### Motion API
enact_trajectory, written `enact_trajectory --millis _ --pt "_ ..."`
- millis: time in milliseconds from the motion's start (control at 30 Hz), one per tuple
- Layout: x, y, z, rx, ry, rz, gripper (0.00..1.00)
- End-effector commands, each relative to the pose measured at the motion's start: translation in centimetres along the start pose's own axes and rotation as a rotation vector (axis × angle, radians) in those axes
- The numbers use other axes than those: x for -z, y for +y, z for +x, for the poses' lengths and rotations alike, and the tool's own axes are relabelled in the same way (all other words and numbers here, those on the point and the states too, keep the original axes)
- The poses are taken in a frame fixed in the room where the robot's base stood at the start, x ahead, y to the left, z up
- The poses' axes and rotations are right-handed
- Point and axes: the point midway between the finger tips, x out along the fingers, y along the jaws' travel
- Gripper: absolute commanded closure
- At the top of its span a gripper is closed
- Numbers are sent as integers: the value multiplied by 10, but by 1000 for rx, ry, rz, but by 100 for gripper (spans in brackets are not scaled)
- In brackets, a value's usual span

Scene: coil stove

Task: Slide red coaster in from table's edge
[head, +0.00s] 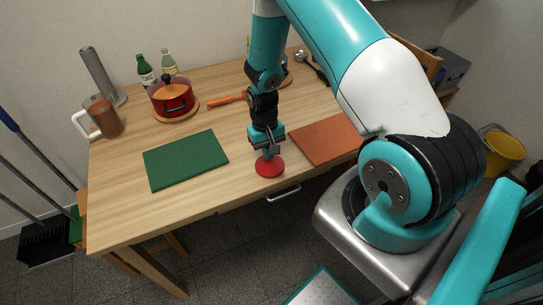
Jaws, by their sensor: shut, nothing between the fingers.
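The red coaster (270,171) is a small round disc near the front edge of the wooden table (215,190), above the drawer handle. Whether it overhangs the edge I cannot tell. My gripper (268,155) points down right over the coaster, at its far part. Its fingers are shut with nothing between them. The fingertips look at or just above the coaster; contact is not clear.
A green mat (186,160) lies left of the coaster and an orange mat (325,139) lies right. Behind stand a red pot (172,99), bottles (146,70) and a mug (103,116). Bare table lies between the green mat and the coaster.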

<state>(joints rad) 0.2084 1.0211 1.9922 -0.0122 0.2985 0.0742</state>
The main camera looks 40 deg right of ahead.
Motion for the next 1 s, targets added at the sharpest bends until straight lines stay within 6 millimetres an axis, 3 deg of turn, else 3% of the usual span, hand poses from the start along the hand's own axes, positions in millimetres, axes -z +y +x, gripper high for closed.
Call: enact_trajectory --millis 167,333,733,833,1000 --pt "-27 0 4 0 -3 0 100" --pt "-22 0 20 0 0 0 100" --pt "-21 0 24 0 -2 0 100" --pt "-10 0 25 1 3 0 100" --pt "34 0 21 1 12 1 100"
